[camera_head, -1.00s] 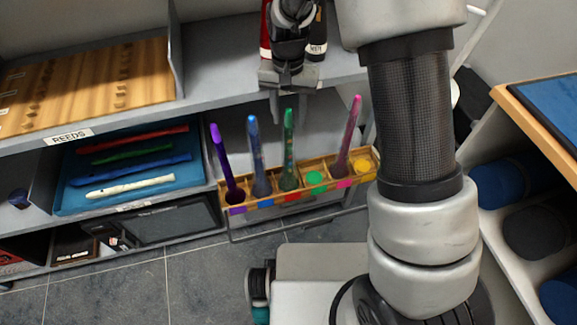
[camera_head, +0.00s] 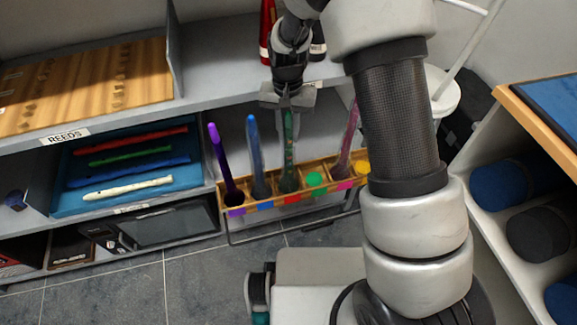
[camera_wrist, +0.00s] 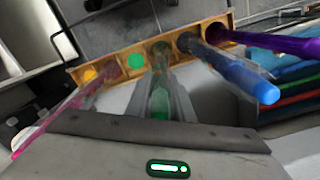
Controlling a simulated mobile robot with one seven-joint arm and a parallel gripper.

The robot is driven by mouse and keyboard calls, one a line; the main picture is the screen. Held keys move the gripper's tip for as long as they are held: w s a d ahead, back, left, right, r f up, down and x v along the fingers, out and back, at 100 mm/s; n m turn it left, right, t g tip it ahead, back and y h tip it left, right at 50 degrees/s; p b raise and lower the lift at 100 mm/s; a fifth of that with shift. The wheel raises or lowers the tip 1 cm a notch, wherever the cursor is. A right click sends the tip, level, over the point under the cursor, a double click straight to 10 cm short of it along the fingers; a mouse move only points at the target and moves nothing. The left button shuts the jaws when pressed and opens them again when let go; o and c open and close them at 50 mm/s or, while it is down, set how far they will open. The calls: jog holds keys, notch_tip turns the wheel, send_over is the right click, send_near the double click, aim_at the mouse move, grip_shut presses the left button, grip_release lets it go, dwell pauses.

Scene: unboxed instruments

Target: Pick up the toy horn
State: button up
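Several slim toy horns stand upright in a wooden rack (camera_head: 322,199) on the lower level: a purple one (camera_head: 222,160), a blue one (camera_head: 255,155), a green one (camera_head: 289,160) and a pink one (camera_head: 346,145). I cannot tell from looks alone which is the toy horn. My gripper (camera_head: 287,104) is over the green horn's top. In the wrist view, my gripper's fingers (camera_wrist: 166,92) point down along both sides of the green horn (camera_wrist: 159,104), looking open with no clear contact. The blue horn (camera_wrist: 247,80) and pink horn (camera_wrist: 55,112) flank it.
A blue tray (camera_head: 67,190) with several coloured recorders sits left of the rack. The grey shelf (camera_head: 215,90) above carries a wooden board (camera_head: 90,85) and red bottle (camera_head: 266,35). A rack of dark rolls (camera_head: 540,230) stands at right.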

grip_shut()
jog(key=shift+r, duration=0.1)
notch_tip(320, 180, up, 10)
jog(key=shift+f+p, duration=0.1)
jog(key=shift+p, duration=1)
